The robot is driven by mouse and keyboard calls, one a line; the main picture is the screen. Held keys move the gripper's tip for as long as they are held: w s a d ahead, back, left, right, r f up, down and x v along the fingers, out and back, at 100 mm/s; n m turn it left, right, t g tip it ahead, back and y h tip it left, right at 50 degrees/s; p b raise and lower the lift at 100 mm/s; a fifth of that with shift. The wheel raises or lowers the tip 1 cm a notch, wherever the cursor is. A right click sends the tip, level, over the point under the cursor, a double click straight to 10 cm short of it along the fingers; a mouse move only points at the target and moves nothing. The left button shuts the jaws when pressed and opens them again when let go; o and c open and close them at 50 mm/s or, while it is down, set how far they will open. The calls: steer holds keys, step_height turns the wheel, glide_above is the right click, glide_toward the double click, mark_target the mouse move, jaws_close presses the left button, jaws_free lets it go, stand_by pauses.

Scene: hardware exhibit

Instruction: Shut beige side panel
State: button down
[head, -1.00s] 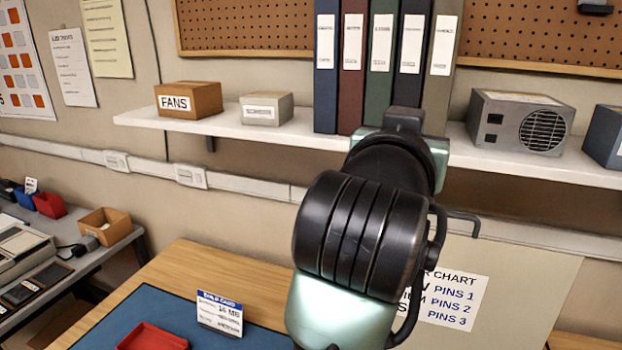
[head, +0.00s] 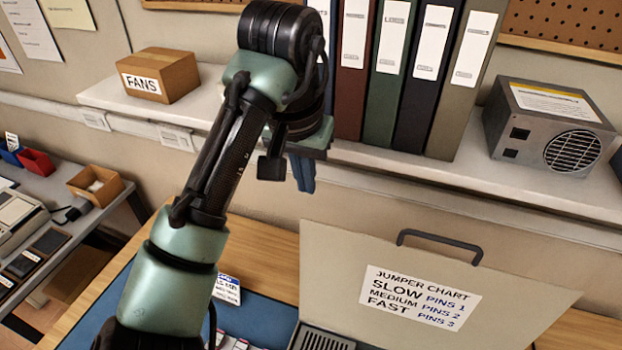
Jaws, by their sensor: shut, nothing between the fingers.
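The beige side panel (head: 335,262) stands raised, leaning slightly back, at the lower right in the head view. It has a dark handle (head: 440,240) on its top edge and a white jumper chart label (head: 420,297) on its face. Its lower edge meets a case with a dark grille (head: 325,338), mostly cut off by the frame. My gripper (head: 302,172) is shut and empty, with its blue fingers pointing down. It appears above and left of the panel, apart from it.
A shelf (head: 470,178) behind holds binders (head: 400,75), a fans box (head: 161,76) and a grey power supply unit (head: 548,125). A blue mat (head: 262,312) lies on the wooden table, with a small card (head: 228,290). A side bench with bins stands at the left.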

steer(key=b+x, duration=0.1)
steer(key=x, duration=0.8)
steer(key=shift+f, duration=0.25)
steer(key=shift+d, duration=0.1)
